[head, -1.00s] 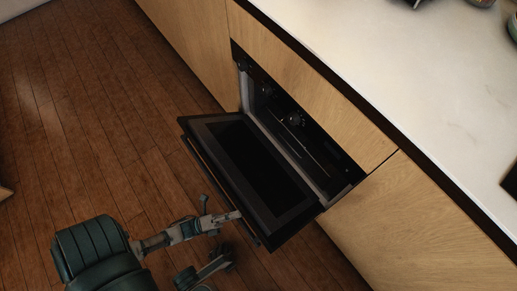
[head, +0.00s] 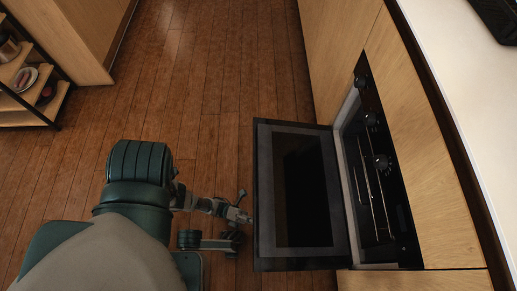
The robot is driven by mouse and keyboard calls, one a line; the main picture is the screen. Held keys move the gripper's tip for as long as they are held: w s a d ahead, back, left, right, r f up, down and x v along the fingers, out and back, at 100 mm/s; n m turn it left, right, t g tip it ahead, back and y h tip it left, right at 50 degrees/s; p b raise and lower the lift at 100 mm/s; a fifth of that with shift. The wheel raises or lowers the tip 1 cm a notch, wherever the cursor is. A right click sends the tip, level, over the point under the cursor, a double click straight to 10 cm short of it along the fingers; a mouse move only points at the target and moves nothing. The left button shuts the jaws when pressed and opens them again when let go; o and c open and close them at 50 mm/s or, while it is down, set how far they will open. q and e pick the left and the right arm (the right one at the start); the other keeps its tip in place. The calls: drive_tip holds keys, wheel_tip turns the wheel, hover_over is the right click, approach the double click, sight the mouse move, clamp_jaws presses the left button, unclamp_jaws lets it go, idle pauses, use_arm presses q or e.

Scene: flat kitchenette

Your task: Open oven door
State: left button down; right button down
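The oven (head: 378,155) is built into the wooden cabinets at the right. Its door (head: 264,163) is folded down and away from the front, well open, with its dark glass facing up. Racks show inside the cavity. My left gripper (head: 240,222) is at the outer edge of the door, near the door's lower corner in the picture. Its tip touches or nearly touches that edge. The finger parts overlap, so I cannot tell whether it is open or shut. The door handle is hidden. My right gripper is not in view.
Wooden cabinet fronts (head: 342,45) flank the oven under a white counter (head: 462,75). A shelf unit (head: 38,118) with dishes stands at the far left. The wooden floor (head: 215,90) between is clear.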

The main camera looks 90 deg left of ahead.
sight(256, 219)
use_arm(q)
drive_tip(key=shift+f, duration=0.35)
drive_tip(key=shift+s+d, duration=0.1)
drive_tip(key=c, duration=1.1)
unclamp_jaws()
drive_tip(key=shift+r, duration=4.95)
drive_tip(key=shift+o, duration=0.3)
